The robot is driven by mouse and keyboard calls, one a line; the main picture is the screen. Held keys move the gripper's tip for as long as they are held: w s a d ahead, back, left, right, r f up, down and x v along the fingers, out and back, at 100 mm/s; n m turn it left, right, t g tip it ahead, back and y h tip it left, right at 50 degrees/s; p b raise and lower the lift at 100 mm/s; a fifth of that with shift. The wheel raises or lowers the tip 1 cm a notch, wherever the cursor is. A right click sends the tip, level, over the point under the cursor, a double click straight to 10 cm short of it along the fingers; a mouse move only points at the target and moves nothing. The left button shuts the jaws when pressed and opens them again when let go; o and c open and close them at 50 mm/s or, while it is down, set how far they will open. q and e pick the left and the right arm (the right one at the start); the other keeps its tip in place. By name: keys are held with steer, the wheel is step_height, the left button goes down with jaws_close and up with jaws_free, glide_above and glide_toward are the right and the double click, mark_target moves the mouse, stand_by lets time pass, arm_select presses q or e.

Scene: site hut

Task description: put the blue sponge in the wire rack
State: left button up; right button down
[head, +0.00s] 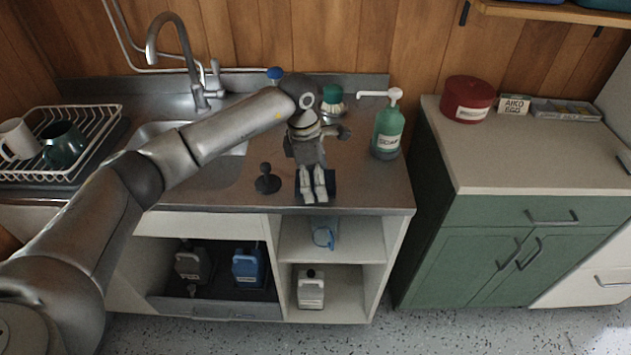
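The white wire rack (98,143) stands on a dark tray at the left end of the steel counter. A white mug (18,139) and a dark green mug (63,143) are in it. My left gripper (314,198) points down at the counter's front edge, right of the sink. Its two pale fingers are close together over a dark, bluish flat block (330,182). This may be the blue sponge, but its colour is hard to read. The fingers hide its middle, and I cannot tell whether they grip it. My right gripper is out of view.
A dark plunger-like object (267,180) stands just left of my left gripper. A green pump bottle (387,131) stands to the right, and a green-topped brush (333,100) behind. The sink (225,165) and tap (190,70) lie between gripper and rack.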

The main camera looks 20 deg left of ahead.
arm_select(q)
steer(key=c, duration=1)
steer(key=shift+r, duration=0.15)
